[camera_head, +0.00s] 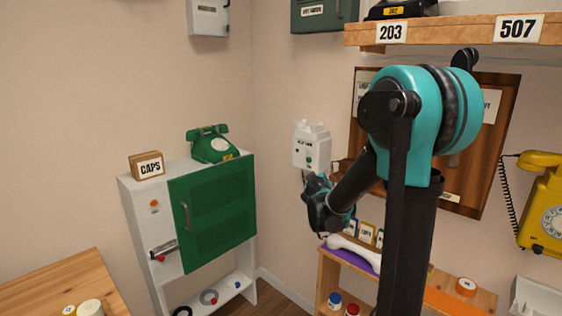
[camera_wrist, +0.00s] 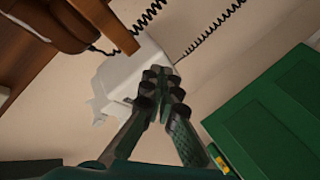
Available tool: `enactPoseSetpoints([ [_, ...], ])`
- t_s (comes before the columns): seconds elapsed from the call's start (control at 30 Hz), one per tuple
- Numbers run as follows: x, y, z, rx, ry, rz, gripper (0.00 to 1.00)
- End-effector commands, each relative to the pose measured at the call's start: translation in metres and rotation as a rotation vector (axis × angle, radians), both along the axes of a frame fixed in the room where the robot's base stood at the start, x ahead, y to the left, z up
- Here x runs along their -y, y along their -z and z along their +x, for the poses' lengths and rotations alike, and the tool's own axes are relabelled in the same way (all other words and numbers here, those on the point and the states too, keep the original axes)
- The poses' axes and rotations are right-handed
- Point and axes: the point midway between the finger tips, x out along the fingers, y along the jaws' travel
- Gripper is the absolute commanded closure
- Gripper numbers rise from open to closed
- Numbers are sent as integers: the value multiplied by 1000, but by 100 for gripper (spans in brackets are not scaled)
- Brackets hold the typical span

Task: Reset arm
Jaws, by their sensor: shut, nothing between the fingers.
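My gripper (camera_wrist: 164,76) is shut and empty in the wrist view, its dark fingers meeting at the tips. In the head view it (camera_head: 307,180) hangs at the end of my bent teal and black arm, low in front of the room's corner. A white wall box (camera_head: 311,148) with a green button shows just above it in the head view. A white box (camera_wrist: 112,84) also lies behind the fingertips in the wrist view. I cannot tell whether the fingers touch it.
A white cabinet with a green door (camera_head: 213,210) carries a green dial phone (camera_head: 211,145) and a CAPS block (camera_head: 147,166). A yellow phone (camera_head: 543,205) hangs at right. A wooden shelf (camera_head: 460,32) is above my arm; a low shelf with a white handset (camera_head: 352,249) is below.

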Motion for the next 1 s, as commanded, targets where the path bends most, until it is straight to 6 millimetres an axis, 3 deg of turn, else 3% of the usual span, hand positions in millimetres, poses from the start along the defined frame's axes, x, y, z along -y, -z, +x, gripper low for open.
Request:
enactPoseSetpoints([
  [0.1,37,28,-59,-123,120,107,100],
  [0.27,64,80,-152,-331,250,266,100],
  [0.4,63,128,-236,-524,312,405,100],
  [0.5,52,156,-289,-651,329,492,100],
  [0.6,38,175,-330,-750,327,562,100],
  [0.7,27,187,-357,-816,320,608,100],
  [0.8,21,192,-370,-849,314,629,100],
  [1.0,19,193,-372,-859,312,635,100],
])
